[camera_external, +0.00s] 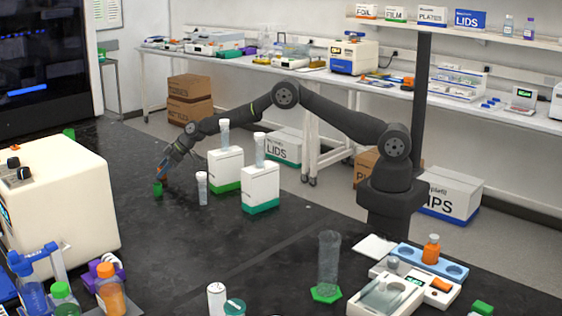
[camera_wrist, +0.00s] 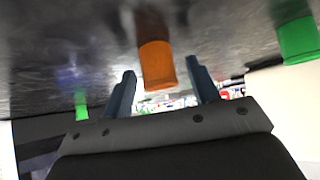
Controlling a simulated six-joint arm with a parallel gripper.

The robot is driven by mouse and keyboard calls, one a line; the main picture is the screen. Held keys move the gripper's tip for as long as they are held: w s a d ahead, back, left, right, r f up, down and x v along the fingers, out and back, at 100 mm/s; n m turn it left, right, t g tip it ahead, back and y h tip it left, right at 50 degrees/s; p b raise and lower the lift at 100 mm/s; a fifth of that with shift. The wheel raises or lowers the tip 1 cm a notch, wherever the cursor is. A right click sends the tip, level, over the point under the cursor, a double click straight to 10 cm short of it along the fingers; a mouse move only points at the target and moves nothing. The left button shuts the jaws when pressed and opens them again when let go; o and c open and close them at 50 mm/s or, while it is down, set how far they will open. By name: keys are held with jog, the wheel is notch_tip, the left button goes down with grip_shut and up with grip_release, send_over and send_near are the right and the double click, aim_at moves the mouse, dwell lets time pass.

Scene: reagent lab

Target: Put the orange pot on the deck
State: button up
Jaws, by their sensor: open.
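A small orange pot (camera_wrist: 157,65) stands on the black bench and shows between the two fingers of my gripper (camera_wrist: 161,75) in the wrist view. The gripper is open, with a gap on each side of the pot. In the external view my gripper (camera_external: 163,169) is low over the bench at left, and the orange pot (camera_external: 164,180) is mostly hidden by it. A small green pot (camera_external: 157,190) stands close by; a green piece (camera_wrist: 81,108) shows at left in the wrist view. I cannot tell which surface is the deck.
Two white dispensers (camera_external: 261,186) with green bases and a clear capped tube (camera_external: 202,187) stand right of my gripper. A cream machine (camera_external: 68,190) is at left. A blue tray (camera_external: 408,254) with round recesses holds an orange bottle (camera_external: 431,250).

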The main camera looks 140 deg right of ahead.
jog(key=c, duration=1.1)
jog(key=shift+r, duration=0.1)
jog(key=shift+r, duration=0.6)
notch_tip(320, 180, up, 3)
jog(key=shift+f, duration=0.1)
jog(key=s+r, duration=0.2)
jog(key=s, duration=0.2)
jog(key=s+r, duration=0.2)
jog(key=s, duration=0.1)
jog(key=s+d+r, duration=0.1)
jog(key=s+r, duration=0.2)
jog(key=s, duration=0.1)
jog(key=shift+s, duration=0.3)
